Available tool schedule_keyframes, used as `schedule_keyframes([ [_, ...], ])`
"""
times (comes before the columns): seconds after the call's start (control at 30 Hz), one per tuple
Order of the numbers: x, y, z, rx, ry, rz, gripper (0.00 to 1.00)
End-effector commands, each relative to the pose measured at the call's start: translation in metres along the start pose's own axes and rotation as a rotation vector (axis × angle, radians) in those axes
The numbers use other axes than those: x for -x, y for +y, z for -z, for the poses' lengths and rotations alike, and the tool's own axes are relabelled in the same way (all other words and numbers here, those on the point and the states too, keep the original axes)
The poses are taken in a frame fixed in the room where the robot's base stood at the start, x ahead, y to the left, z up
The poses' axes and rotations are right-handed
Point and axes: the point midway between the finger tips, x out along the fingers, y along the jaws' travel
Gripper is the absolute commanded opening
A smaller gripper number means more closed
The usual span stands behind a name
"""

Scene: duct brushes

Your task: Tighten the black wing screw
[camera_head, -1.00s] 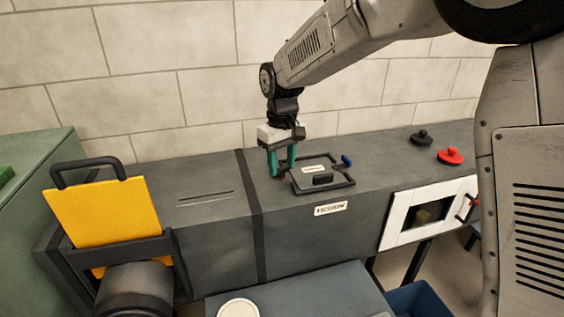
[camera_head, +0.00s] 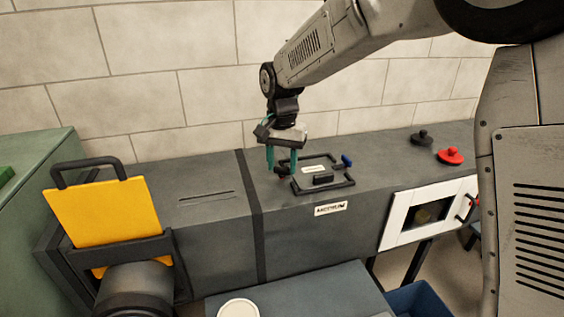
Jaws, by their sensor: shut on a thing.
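My gripper (camera_head: 282,165) points down with teal fingers at the left end of a grey hatch (camera_head: 313,160) on top of the duct. It is shut on a small part there, mostly hidden by the fingers. A dark reddish bit (camera_head: 284,174) shows by the fingertips. I cannot make out whether the held part is the black wing screw. The hatch lies flat and has a pale label and a black handle (camera_head: 322,179) at its front. A blue wing screw (camera_head: 347,160) stands at its right end.
A black knob (camera_head: 422,138) and a red knob (camera_head: 450,156) stand further right on the duct top. A yellow plate (camera_head: 103,217) with a black handle stands in a slot at the left. The wall (camera_head: 190,60) runs close behind.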

Motion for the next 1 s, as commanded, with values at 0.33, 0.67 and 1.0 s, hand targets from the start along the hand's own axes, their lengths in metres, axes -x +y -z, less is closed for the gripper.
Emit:
schedule_keyframes([
  [0.33,0.0015,-0.0003,0.0015,-0.327,0.004,0.003,0.19],
  [0.67,0.0016,-0.0003,0.0016,-0.628,0.004,0.004,0.19],
  [1.0,0.0017,-0.0002,0.0016,-0.850,0.004,0.005,0.19],
])
